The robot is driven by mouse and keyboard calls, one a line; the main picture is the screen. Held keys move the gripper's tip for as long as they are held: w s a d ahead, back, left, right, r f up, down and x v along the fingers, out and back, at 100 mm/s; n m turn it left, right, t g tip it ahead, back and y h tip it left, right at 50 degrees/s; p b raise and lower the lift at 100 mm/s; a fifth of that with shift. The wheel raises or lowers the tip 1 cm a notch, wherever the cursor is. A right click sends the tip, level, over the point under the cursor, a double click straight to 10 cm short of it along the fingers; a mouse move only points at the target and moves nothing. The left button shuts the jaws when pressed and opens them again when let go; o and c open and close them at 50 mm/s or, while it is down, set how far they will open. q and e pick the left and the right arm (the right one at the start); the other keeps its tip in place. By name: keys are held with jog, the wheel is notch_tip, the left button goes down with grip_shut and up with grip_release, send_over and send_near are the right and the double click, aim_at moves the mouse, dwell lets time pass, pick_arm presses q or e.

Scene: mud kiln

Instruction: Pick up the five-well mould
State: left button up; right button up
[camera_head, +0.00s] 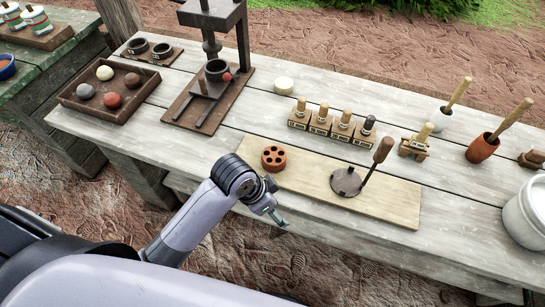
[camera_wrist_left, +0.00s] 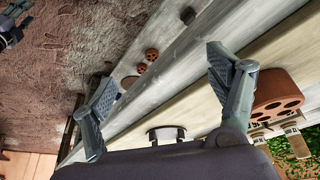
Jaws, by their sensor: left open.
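The five-well mould (camera_head: 273,158) is a small round terracotta block with dark wells in its top. It sits near the left end of a pale wooden board on the bench. My left gripper (camera_head: 276,204) is open and empty at the board's front edge, in front of the mould and apart from it. In the left wrist view, its two fingers (camera_wrist_left: 160,74) are spread wide. A terracotta block with holes, which looks like the mould (camera_wrist_left: 278,92), shows outside the fingers, beyond the right one. My right gripper is not in the head view.
A round dark plate with an upright wooden handle (camera_head: 347,181) stands on the pale board (camera_head: 395,205). Behind are several labelled stamps (camera_head: 320,122). A press (camera_head: 208,80) and a tray of balls (camera_head: 92,108) stand left; a white bucket (camera_head: 528,212) stands right.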

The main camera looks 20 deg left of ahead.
pick_arm(q)
jog(key=w+r+m, duration=0.1)
jog(key=w+d+r+m, duration=0.1)
jog(key=w+m, duration=0.1)
jog(key=w+d+r+m, duration=0.1)
jog(key=w+r, duration=0.1)
jog(key=shift+g, duration=0.4)
jog(key=w+r+m, duration=0.3)
jog(key=shift+a+g, duration=0.25)
jog(key=shift+g, duration=0.05)
jog(key=w+a+r+m+g+y, duration=0.1)
jog(key=w+a+r+m+y, duration=0.15)
jog(key=r, duration=0.25)
jog(key=w+a+r+m+y, duration=0.1)
jog(key=w+a+r+m, duration=0.1)
jog(key=w+a+r, duration=0.3)
jog(key=p, duration=0.2)
send_near(273, 154)
jog(key=shift+h, duration=0.25)
jog(key=f, duration=0.2)
jog(key=a+f, duration=0.1)
jog(key=f, duration=0.2)
jog(key=shift+w+f, duration=0.15)
jog(key=f+p, duration=0.1)
jog(key=f, duration=0.3)
jog(key=shift+d+f+p, duration=0.25)
jog(key=shift+f+p, duration=0.1)
jog(key=shift+f, duration=0.45)
jog(key=c, duration=1.4)
jog(key=shift+c, duration=0.2)
